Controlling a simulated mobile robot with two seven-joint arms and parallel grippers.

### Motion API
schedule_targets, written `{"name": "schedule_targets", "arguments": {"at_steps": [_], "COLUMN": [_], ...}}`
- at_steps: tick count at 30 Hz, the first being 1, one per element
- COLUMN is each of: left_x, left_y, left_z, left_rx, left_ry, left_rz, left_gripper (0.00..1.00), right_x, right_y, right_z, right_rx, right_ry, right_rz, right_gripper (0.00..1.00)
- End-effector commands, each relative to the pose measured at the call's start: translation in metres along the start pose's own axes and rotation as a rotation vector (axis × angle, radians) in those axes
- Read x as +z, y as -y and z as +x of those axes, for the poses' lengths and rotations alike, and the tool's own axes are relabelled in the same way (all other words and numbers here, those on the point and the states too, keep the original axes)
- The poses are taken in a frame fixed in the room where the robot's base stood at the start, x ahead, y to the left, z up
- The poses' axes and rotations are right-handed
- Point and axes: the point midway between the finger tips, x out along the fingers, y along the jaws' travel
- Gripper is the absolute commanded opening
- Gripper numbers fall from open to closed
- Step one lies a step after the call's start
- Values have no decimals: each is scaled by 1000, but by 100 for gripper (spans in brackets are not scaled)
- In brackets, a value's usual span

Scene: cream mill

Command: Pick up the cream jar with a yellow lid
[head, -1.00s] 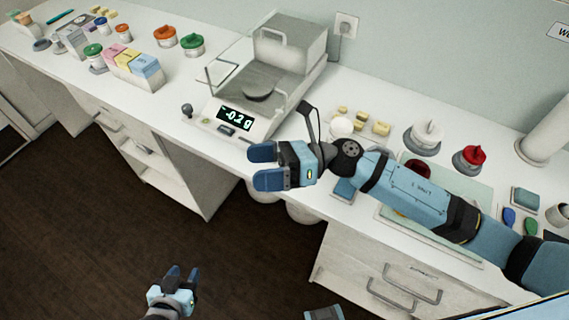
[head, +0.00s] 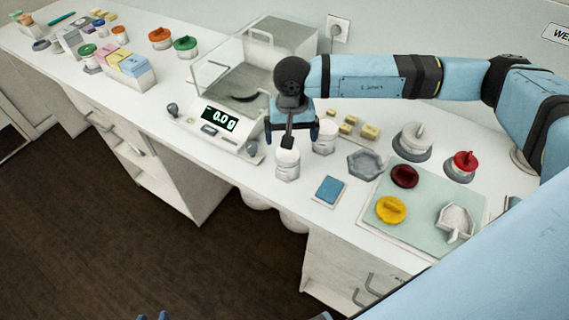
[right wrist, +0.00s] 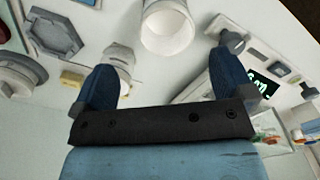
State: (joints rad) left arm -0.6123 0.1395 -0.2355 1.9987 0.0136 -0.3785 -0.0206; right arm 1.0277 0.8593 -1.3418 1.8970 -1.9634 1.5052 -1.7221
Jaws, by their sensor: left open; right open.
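A round yellow lid (head: 391,209) lies on the pale green mat, with no jar visible under it. A white jar (head: 287,165) without a coloured lid stands near the counter's front edge. My right gripper (head: 290,131) points down above this jar, open. In the right wrist view the white jar (right wrist: 168,28) shows ahead, between the spread blue fingers and beyond them. Another pale jar (head: 324,138) stands just right of it. My left gripper (head: 153,317) shows only its blue fingertips at the bottom edge, open and away from the counter.
The balance (head: 222,120) reads 0.0 g, close left of the white jar. A dark red lid (head: 404,176), a white scoop-like dish (head: 456,222) and a red-lidded jar (head: 463,164) are to the right. A blue pad (head: 329,190) lies in front. Orange- and green-lidded jars stand far left.

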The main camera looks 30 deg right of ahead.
Motion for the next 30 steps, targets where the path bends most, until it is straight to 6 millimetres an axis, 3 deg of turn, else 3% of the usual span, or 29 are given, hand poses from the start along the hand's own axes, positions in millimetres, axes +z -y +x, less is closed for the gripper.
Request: {"name": "schedule_targets", "arguments": {"at_steps": [6, 14, 21, 30], "left_x": [-7, -7, -17, -18], "left_y": [2, 1, 3, 5], "left_z": [-4, -7, -15, -16], "left_rx": [-3, -3, -10, -14], "left_ry": [-1, 9, 6, 4], "left_rz": [2, 2, 2, 1], "left_gripper": [43, 43, 43, 43], "right_x": [1, 1, 2, 2], "right_y": [1, 3, 8, 8], "right_z": [38, 57, 93, 103], "right_rx": [-1, -2, -2, -3], "right_ry": [3, 3, 4, 1], "right_rz": [1, 1, 3, 2], "right_gripper": [100, 100, 100, 100]}}
